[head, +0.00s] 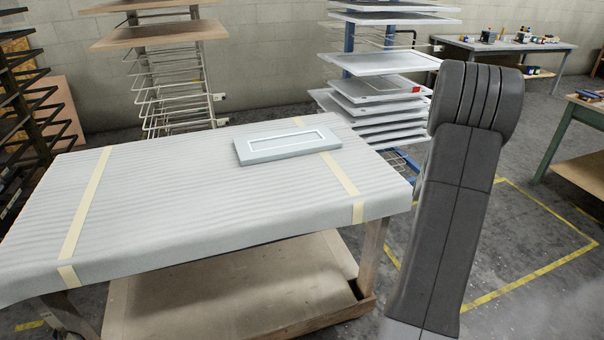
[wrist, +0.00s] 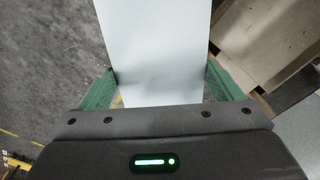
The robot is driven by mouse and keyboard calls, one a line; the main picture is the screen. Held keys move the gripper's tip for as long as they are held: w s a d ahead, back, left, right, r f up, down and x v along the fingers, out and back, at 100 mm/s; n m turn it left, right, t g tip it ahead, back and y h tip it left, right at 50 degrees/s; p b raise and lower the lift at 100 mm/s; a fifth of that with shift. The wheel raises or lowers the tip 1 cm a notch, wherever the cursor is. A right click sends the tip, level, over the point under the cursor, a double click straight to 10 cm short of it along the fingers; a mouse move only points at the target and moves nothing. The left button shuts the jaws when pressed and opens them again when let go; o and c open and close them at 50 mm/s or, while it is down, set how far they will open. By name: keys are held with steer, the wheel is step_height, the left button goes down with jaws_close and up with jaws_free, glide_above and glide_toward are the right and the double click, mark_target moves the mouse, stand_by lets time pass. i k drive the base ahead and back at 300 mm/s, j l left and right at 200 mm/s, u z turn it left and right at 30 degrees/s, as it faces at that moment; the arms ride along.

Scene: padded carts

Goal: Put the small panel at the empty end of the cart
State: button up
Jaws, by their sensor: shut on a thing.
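My gripper (wrist: 162,72) has its two green fingers shut on the sides of a plain pale panel (wrist: 155,40), which runs out of the top of the wrist view. In the head view neither my gripper nor this panel shows; only my arm does, at the right. The cart (head: 130,215) has a ribbed grey padded top with two cream straps across it. A small framed panel (head: 262,153) lies flat on its far right part, near the right strap. The left end of the padding is bare.
The cart's lower wooden shelf (head: 220,290) is bare. Behind stand a rack of pale panels (head: 380,100) and a rack with brown boards (head: 160,35). Workbenches (head: 500,45) stand at the right. Yellow lines mark the open grey floor. Wooden parts (wrist: 265,45) show right of the held panel.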

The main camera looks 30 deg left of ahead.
mark_target(74, 215)
steer(key=k+j, duration=0.3)
steer(key=k+j+u, duration=0.15)
steer(key=k+j, duration=0.15)
steer(key=j, duration=0.25)
steer(key=k+j, duration=0.3)
steer(key=j+u, duration=0.05)
steer(key=j, duration=0.05)
